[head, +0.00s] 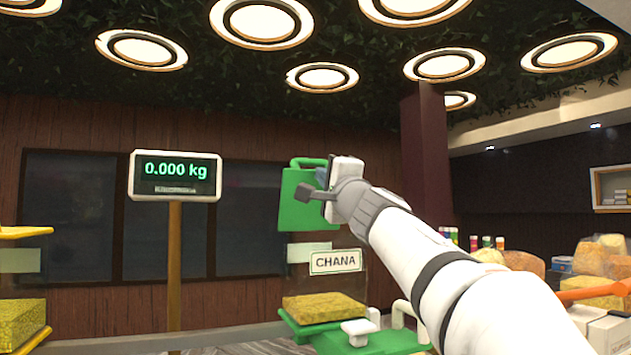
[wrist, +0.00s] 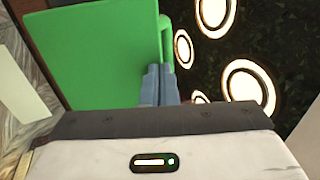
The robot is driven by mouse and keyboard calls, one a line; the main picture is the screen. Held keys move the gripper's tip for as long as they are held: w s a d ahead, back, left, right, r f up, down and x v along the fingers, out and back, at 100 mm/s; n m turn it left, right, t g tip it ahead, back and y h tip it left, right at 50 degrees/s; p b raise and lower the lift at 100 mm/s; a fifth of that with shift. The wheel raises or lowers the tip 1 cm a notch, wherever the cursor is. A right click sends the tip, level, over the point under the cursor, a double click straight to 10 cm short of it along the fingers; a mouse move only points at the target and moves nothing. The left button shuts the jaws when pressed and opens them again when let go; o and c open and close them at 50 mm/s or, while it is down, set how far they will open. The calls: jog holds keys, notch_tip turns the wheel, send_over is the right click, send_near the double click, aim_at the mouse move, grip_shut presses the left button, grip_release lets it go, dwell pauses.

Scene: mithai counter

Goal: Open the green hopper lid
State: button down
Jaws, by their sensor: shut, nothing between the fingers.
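The green hopper lid (head: 300,205) stands raised, its broad face showing, above the clear hopper (head: 352,285) labelled CHANA. A green handle bar (head: 307,162) shows along its top edge. My gripper (head: 322,178) is at the lid's upper right, its fingers shut and empty. In the wrist view the green lid (wrist: 95,50) fills the upper left. The blue-grey fingertips of my gripper (wrist: 160,72) lie together at the lid's right edge. I cannot tell whether they touch it. The lid's hinge is hidden.
A scale display (head: 176,175) reading 0.000 kg stands on a wooden post to the left. Yellow grains (head: 325,307) lie low in the hopper above a green base (head: 385,342). Another hopper (head: 22,290) stands at far left. Foods and bottles (head: 590,265) crowd the right.

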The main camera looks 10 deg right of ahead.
aim_at(313, 171)
jog(key=shift+x, duration=1.55)
jog(key=shift+b+x, duration=0.3)
jog(key=shift+x, duration=1.05)
jog(key=shift+w+a+f, duration=0.1)
jog(key=shift+f, duration=0.1)
jog(key=shift+s+r, duration=0.1)
jog(key=shift+s, duration=0.35)
jog(key=s+d+r+b, duration=0.1)
jog(key=s+d+r, duration=0.1)
jog(key=s, duration=1)
jog(key=shift+s+d, duration=0.3)
jog(key=shift+d, duration=0.05)
